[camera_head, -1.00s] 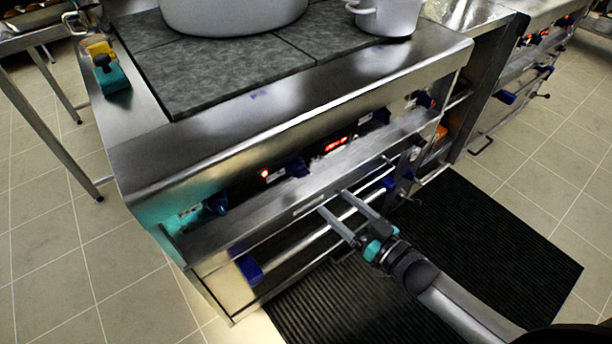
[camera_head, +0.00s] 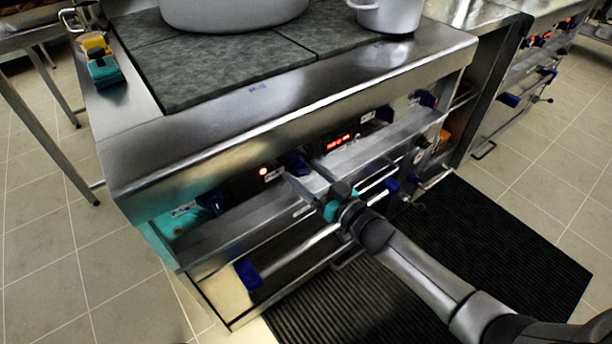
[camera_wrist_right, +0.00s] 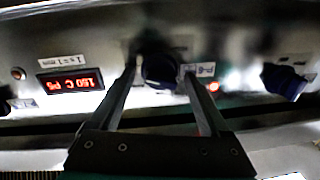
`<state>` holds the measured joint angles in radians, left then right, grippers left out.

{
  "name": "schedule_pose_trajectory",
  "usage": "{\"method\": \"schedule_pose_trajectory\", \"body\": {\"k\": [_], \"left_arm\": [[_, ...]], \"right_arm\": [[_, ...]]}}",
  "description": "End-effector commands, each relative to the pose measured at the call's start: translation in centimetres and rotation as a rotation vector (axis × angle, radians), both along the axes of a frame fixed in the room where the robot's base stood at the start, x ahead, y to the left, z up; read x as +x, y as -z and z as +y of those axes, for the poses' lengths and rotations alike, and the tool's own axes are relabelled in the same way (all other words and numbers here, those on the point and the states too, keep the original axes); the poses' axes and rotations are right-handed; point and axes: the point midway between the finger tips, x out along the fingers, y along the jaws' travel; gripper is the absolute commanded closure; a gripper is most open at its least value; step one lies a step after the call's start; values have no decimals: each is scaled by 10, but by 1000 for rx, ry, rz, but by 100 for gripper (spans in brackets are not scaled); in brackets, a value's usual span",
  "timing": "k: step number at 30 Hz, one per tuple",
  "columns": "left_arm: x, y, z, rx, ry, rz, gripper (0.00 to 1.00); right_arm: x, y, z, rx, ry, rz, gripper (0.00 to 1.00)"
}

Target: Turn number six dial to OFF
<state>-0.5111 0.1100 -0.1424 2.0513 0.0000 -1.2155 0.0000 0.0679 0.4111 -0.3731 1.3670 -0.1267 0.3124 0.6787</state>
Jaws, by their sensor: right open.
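The dark blue dial (camera_head: 294,162) on the stove's front panel sits between a lit red lamp and a red display. It also shows in the right wrist view (camera_wrist_right: 160,70), between the fingertips of my right gripper (camera_wrist_right: 163,76). The small label beside it looks like it carries a 6, but is upside down and blurred. My right gripper (camera_head: 303,174) is open, with one finger on each side of the dial. I cannot tell whether either finger touches it. The dial's exact pointer direction is unclear. My left gripper is not in view.
Another blue dial (camera_head: 212,203) is at the panel's left, and more sit to the right (camera_head: 385,113). A steel ledge (camera_head: 365,147) runs below the panel. The red display (camera_head: 339,142) and red lamp (camera_head: 263,171) are lit. Pots stand on the cooktop (camera_head: 215,75).

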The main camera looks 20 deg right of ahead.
Motion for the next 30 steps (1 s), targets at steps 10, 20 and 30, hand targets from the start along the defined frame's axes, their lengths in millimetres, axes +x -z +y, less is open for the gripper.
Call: {"method": "schedule_pose_trajectory", "body": {"k": [10, 20, 30], "left_arm": [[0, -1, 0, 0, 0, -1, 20], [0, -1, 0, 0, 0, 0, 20], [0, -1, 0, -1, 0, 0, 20]], "right_arm": [[1, 0, 1, 1, 0, 0, 27], [1, 0, 0, 1, 0, 0, 64], [1, 0, 0, 1, 1, 1, 100]]}}
